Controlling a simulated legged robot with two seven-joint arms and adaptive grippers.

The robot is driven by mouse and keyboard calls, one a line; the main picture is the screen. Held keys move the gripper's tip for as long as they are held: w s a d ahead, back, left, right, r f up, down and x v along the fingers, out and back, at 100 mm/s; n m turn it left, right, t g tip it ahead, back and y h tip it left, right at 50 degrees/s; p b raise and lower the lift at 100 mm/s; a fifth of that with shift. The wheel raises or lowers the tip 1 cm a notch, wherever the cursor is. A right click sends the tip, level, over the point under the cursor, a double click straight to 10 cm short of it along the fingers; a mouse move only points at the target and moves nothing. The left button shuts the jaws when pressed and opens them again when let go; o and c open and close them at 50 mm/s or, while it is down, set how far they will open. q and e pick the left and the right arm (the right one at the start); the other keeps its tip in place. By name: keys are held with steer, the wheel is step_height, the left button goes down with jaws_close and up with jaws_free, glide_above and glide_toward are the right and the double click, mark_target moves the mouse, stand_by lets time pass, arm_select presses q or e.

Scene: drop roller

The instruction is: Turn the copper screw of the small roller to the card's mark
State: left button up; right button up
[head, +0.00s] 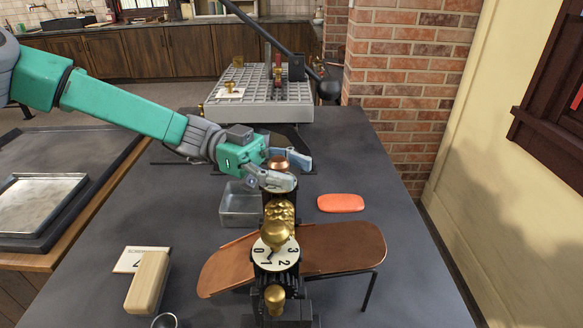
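The small roller (280,215) stands upright on the dark table, with brass rolls and a black frame. A white dial (276,253) on it shows 0, 1, 2 and 3, partly covered by a brass knob; I cannot read its setting. The copper screw (278,165) is at the roller's top. My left gripper (300,171) has one finger behind the screw and one in front, partly hiding it; I cannot tell whether both touch it. The white card (131,258) lies at left, its mark partly hidden by a pale wooden block (148,283). My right gripper is out of view.
A copper-coloured tray (345,247) spreads around the roller's front. A metal tin (238,212) and an orange-red pad (341,203) lie on either side. A larger grey grid-topped machine (262,95) with a black lever stands behind. The table's right side is mostly clear.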

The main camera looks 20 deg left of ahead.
arm_select(q)
steer(key=shift+c, duration=0.4)
steer(key=shift+d, duration=0.1)
steer(key=c, duration=0.8)
jaws_close()
steer(key=shift+d, duration=0.15)
